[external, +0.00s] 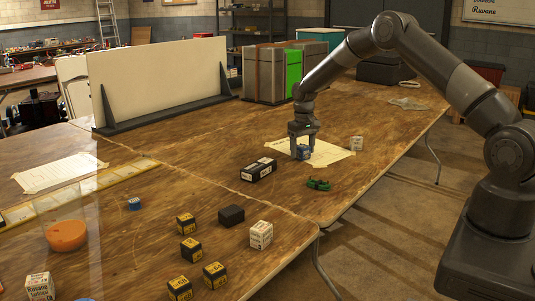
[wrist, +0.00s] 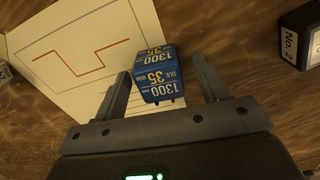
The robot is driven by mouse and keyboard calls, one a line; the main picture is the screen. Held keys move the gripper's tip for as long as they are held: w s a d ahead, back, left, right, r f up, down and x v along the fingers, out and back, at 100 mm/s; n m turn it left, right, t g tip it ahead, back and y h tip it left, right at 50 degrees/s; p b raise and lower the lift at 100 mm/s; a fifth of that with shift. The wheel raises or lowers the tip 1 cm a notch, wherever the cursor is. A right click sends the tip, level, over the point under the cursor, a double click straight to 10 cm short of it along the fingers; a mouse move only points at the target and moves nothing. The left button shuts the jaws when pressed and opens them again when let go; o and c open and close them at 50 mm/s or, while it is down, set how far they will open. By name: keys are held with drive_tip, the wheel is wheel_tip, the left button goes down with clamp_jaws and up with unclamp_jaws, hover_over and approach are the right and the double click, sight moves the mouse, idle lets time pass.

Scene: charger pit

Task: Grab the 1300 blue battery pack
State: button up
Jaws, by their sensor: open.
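The blue battery pack (wrist: 155,73), printed 1300 and 35 in yellow and white, lies on a paper sheet (wrist: 70,45) with a red line drawn on it. In the external view the blue pack (external: 304,152) shows low between the fingers of my gripper (external: 303,157). In the wrist view my gripper (wrist: 160,92) is open, with one finger on each side of the pack. The right finger looks apart from it; the left finger is close to its edge, and I cannot tell if it touches.
A black box (external: 258,170) with white labels lies left of the sheet, and a green object (external: 318,184) lies in front. A white box (external: 356,143) stands to the right.

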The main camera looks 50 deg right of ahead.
drive_tip(key=shift+c, duration=0.5)
drive_tip(key=c, duration=1.1)
drive_tip(key=shift+r, duration=0.15)
